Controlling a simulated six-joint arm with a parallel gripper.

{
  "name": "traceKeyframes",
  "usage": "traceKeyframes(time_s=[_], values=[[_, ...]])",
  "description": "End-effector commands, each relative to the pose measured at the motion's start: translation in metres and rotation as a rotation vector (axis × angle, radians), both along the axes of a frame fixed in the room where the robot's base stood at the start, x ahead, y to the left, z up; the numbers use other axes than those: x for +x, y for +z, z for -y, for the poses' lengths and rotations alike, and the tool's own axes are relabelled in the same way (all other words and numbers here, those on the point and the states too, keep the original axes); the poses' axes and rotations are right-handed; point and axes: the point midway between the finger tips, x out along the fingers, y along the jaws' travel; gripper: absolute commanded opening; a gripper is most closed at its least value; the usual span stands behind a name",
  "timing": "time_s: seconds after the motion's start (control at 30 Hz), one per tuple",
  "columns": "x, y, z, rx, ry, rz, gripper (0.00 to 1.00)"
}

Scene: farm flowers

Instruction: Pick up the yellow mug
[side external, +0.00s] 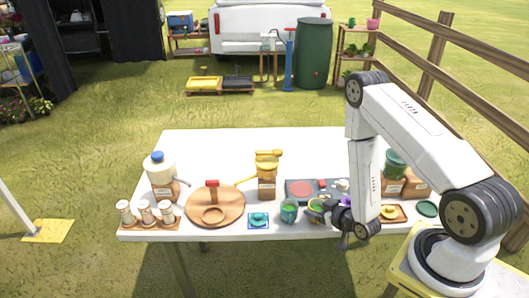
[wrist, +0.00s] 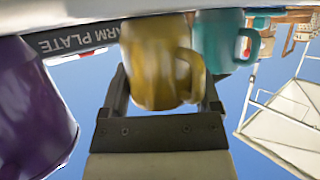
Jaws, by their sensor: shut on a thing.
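The yellow mug (side external: 315,208) is at the front edge of the white table, right of the teal mug (side external: 289,211). My gripper (side external: 331,213) reaches it from the right, with the wrist low. In the wrist view the yellow mug (wrist: 153,62) sits between the two fingers of my gripper (wrist: 163,92), its handle toward the right finger. The fingers are shut on its body. I cannot tell whether its base touches the table. The teal mug also shows beyond it in the wrist view (wrist: 220,42).
A purple mug-like object (wrist: 32,110) is close at left in the wrist view. A warm plate (side external: 301,190) lies behind the yellow mug. A round wooden board (side external: 232,214) and a blue coaster (side external: 258,221) lie to the left. The table's back (side external: 225,142) is clear.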

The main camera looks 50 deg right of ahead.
Motion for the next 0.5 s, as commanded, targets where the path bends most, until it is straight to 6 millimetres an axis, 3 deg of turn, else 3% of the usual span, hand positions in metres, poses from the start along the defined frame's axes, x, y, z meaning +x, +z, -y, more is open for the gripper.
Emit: traceKeyframes(time_s=[0.5], values=[[0.001,0.045,0.0,-0.002,0.0,0.005,0.08]])
